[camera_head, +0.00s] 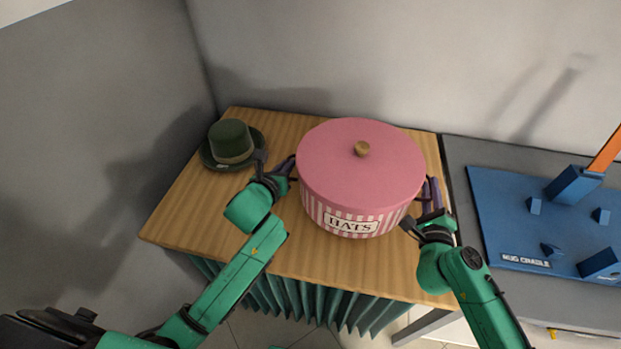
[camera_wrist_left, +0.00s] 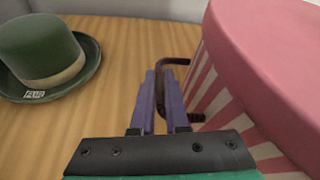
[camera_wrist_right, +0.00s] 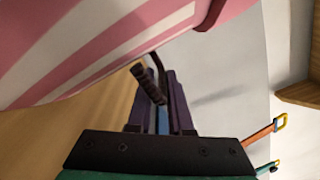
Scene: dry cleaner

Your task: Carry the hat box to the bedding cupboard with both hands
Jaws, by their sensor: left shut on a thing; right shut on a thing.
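The hat box (camera_head: 361,168) is round, with a pink lid, a small wooden knob, pink and white stripes and a "HATS" label. It is on the wooden table top (camera_head: 200,215). My left gripper (camera_head: 285,172) is shut on the dark handle at its left side, and this handle (camera_wrist_left: 178,62) shows between the fingers in the left wrist view. My right gripper (camera_head: 430,200) is shut on the handle at its right side; that handle (camera_wrist_right: 150,82) shows in the right wrist view. No bedding cupboard can be made out.
A green hat (camera_head: 232,143) sits at the table's back left, near the grey wall. A grey table (camera_head: 460,150) with a blue board (camera_head: 500,225) and blue blocks stands to the right. A green pleated curtain (camera_head: 290,300) hangs below the table's front edge.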

